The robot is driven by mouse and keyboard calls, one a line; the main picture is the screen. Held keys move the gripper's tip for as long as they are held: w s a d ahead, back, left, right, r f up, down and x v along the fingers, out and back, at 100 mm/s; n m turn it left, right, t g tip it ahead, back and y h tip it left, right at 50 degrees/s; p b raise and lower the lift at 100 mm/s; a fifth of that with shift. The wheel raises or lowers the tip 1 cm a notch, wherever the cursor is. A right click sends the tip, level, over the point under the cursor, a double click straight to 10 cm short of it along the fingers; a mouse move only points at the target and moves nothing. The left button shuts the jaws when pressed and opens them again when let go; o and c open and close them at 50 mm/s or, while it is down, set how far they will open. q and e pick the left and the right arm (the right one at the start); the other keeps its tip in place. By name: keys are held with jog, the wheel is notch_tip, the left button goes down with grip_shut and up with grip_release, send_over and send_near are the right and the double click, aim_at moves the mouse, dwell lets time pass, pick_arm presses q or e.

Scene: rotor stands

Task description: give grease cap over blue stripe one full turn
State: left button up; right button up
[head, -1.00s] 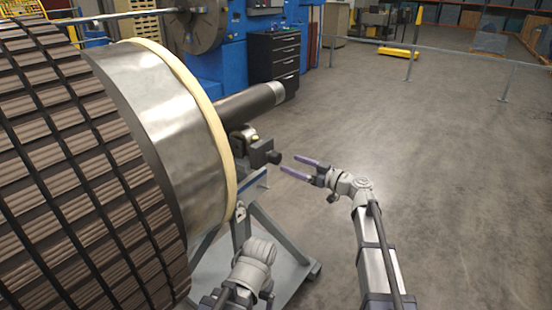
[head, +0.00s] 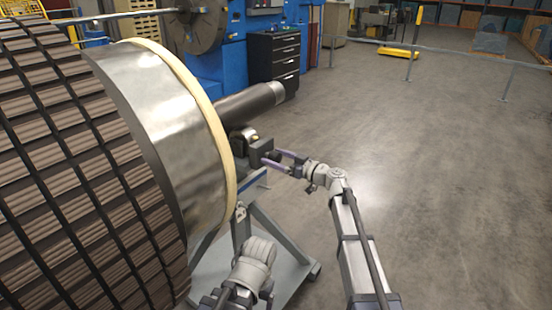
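The rotor's dark shaft end (head: 250,103) rests on a grey stand (head: 270,235). A blue stripe (head: 254,183) runs along the stand's top bar. Above it is a dark block (head: 261,149) on the support; the small grease cap on its right face is largely hidden by my fingers. My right gripper (head: 270,157) is open, its two purple fingers reaching left to that face, one on each side of where the cap sits. I cannot tell whether they touch it. Of my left arm only grey links show at the bottom; its fingers are not seen.
The big rotor (head: 175,120) with its ribbed dark body and cream ring (head: 205,105) fills the left side. A blue machine (head: 235,50) and black drawer cabinet (head: 275,57) stand behind. Open grey floor (head: 440,190) lies to the right; a low rail (head: 450,55) crosses farther back.

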grip_shut()
dwell(0.5)
jog(key=shift+m, duration=3.1)
grip_release()
jog(key=shift+v, duration=3.9)
jog(key=shift+w, duration=0.1)
